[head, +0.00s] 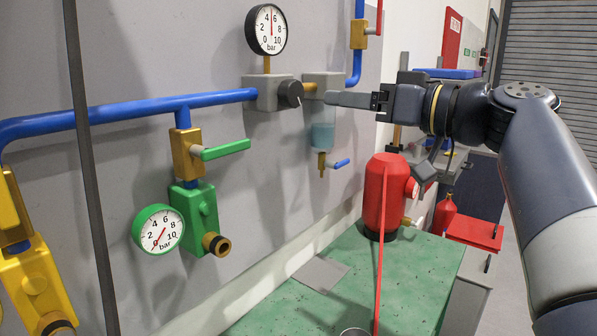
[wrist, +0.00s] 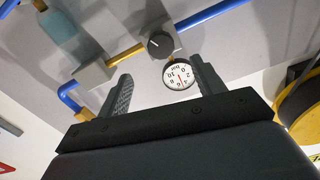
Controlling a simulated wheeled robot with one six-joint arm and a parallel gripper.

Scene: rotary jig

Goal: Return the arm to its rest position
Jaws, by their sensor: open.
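My gripper (head: 330,98) is at the upper right of the head view, pointing left toward the wall pipework. In the wrist view my gripper (wrist: 161,75) shows two separated fingers with nothing held between them. A dark round knob (head: 291,94) on a grey block (head: 262,93) lies just left of the fingertips in the head view, with a gap between. The knob also shows in the wrist view (wrist: 160,45), beyond the fingers. A black-rimmed gauge (head: 270,30) stands above the block, its needle pointing roughly up; it also shows in the wrist view (wrist: 180,75).
A clear bowl (head: 322,137) hangs below the fingers. A blue pipe (head: 110,113), a green-handled valve (head: 225,150) and a green gauge (head: 159,231) are on the wall. A red tank (head: 382,195) stands on the green bench (head: 290,310). Open space lies right of the bench.

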